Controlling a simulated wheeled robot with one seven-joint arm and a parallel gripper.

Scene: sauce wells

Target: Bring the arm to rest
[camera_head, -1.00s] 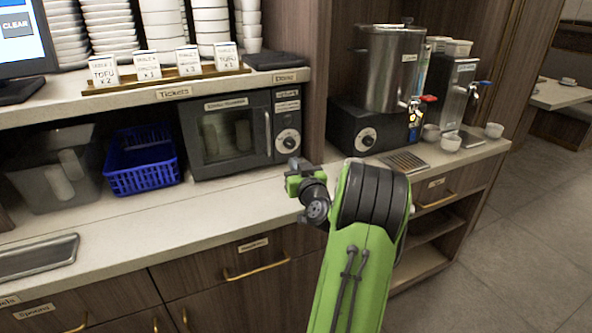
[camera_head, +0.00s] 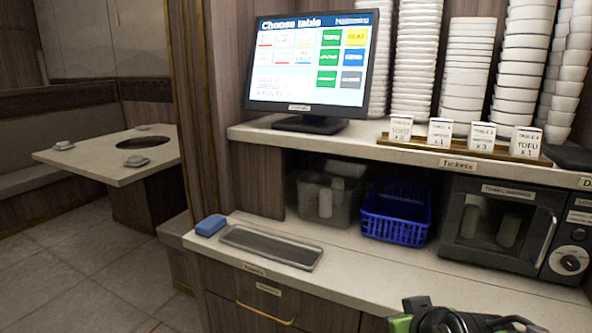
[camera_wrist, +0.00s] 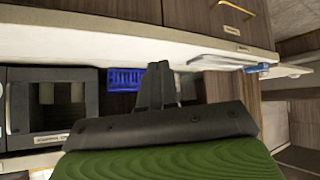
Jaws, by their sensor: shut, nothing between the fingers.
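My gripper (camera_wrist: 160,70) shows in the wrist view as two dark fingers held together, with nothing between them. The wrist view is upside down, with the drawers at its top. The fingers point toward the counter front, and I cannot tell their exact distance from it. In the head view only a green and black part of my arm shows at the bottom right edge, in front of the counter (camera_head: 400,268). The fingertips cannot be made out there.
On the counter stand a blue basket (camera_head: 396,213), a grey bin (camera_head: 325,200), a towel warmer (camera_head: 495,225), a metal tray (camera_head: 270,247) and a blue sponge (camera_head: 210,225). A monitor (camera_head: 310,65), ticket holder (camera_head: 465,150) and stacked bowls are on the shelf above. Floor is open at left.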

